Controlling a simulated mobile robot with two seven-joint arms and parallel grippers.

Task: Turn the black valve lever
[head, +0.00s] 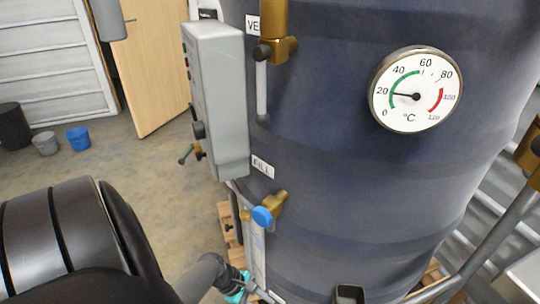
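A brass valve (275,45) stands at the top of the tank by a label cut off at "VE". A thin pale lever (262,88) with dark ends hangs straight down from it. A lower brass valve (278,202) with a blue knob (262,216) sits under the "FILL" label. I cannot tell for certain which part is the black valve lever. A dark grey rounded part with teal pieces (240,289) at the bottom edge may be my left wrist and gripper. Its fingers cannot be made out. It is well below the pale lever. My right gripper is out of view.
The dark blue tank (330,190) fills the middle and carries a round temperature gauge (416,90). A grey control box (217,100) juts out on its left. Another brass valve (528,155) and a slanted pipe (490,235) are at right. Open floor (150,165) lies left.

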